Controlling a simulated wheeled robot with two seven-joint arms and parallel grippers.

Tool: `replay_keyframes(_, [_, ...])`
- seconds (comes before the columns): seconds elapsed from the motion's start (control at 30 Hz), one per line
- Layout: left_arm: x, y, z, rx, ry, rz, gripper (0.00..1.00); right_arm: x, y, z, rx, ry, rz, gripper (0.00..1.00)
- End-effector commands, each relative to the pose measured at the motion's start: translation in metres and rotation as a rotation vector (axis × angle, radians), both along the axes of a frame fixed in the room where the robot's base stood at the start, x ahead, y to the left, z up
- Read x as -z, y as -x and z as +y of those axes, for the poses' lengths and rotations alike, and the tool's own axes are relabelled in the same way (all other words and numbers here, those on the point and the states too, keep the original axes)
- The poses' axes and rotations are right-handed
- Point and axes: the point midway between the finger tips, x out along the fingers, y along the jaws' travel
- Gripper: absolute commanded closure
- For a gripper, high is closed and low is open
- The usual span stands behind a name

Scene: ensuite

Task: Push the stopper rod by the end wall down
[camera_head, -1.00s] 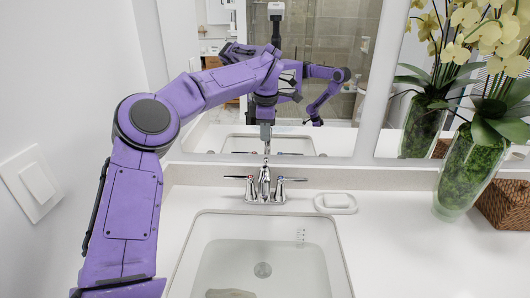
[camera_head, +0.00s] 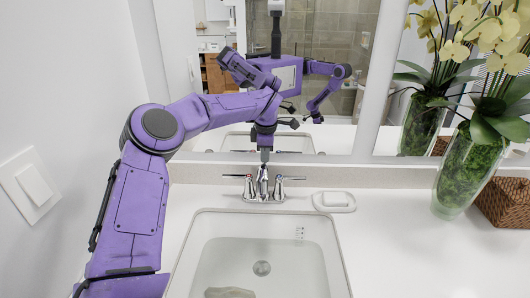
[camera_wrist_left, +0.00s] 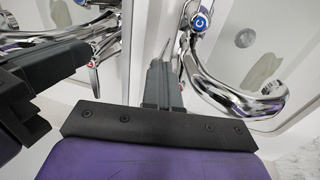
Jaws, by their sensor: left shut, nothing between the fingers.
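The chrome faucet (camera_head: 263,188) stands at the back of the sink, with a lever on each side. It also shows close up in the wrist view (camera_wrist_left: 232,98). My left gripper (camera_head: 264,157) is shut and empty, pointing down just above and behind the faucet. In the wrist view its fingertips (camera_wrist_left: 165,48) are beside the faucet body. The stopper rod cannot be made out apart from the faucet and fingertips, and I cannot tell whether they touch it. My right gripper shows only as a mirror reflection.
The white sink (camera_head: 215,245) has a drain (camera_head: 261,268) and a grey object (camera_head: 229,293) in it. A soap dish (camera_head: 334,201) is right of the faucet. A glass vase (camera_head: 464,175) and wicker basket (camera_head: 502,203) stand farther right. The mirror (camera_head: 340,130) is close behind the gripper.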

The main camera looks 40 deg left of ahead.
Motion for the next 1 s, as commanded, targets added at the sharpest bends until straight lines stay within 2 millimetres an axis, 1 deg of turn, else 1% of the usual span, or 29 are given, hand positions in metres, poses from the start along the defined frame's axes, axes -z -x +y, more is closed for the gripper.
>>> replay_keyframes(0.03, [0.013,0.001,0.0,-0.001,0.003,0.005,1.0,0.006,0.0,0.0,0.0,0.0,0.0,0.57])
replay_keyframes(0.1, [0.02,0.001,0.001,-0.001,0.002,0.004,1.0,0.007,0.0,0.0,0.0,0.0,0.0,0.57])
replay_keyframes(0.4, [0.021,0.001,0.0,-0.001,0.0,0.006,1.0,0.006,0.0,0.0,0.0,0.0,0.0,0.57])
replay_keyframes(0.47, [0.018,0.001,0.0,-0.001,0.001,0.007,1.0,0.003,0.0,0.0,0.0,0.0,0.0,0.57])
replay_keyframes(0.57, [0.001,0.002,-0.004,0.002,0.002,0.004,1.0,-0.012,0.0,0.0,0.0,0.0,0.0,0.57])
replay_keyframes(0.67, [-0.028,0.002,-0.01,0.006,-0.001,-0.001,1.0,-0.037,0.0,0.0,0.0,0.0,0.0,0.57])
replay_keyframes(0.7, [-0.041,0.003,-0.013,0.008,-0.001,-0.004,1.0,-0.048,0.0,0.0,0.0,0.0,0.0,0.57])
replay_keyframes(0.73, [-0.038,0.003,-0.014,0.007,-0.004,-0.008,1.0,-0.032,0.0,0.0,0.0,0.0,-0.001,0.57])
replay_keyframes(0.77, [-0.043,0.004,-0.015,0.006,-0.005,-0.01,1.0,-0.025,-0.001,0.0,0.0,0.0,-0.002,0.57])
replay_keyframes(0.9, [-0.082,0.009,-0.021,0.006,-0.005,-0.01,1.0,-0.018,0.0,0.0,0.0,-0.001,0.001,0.57])
replay_keyframes(1.0, [-0.103,0.012,-0.023,0.006,-0.005,-0.009,1.0,-0.016,0.0,0.0,0.0,-0.001,0.001,0.57])
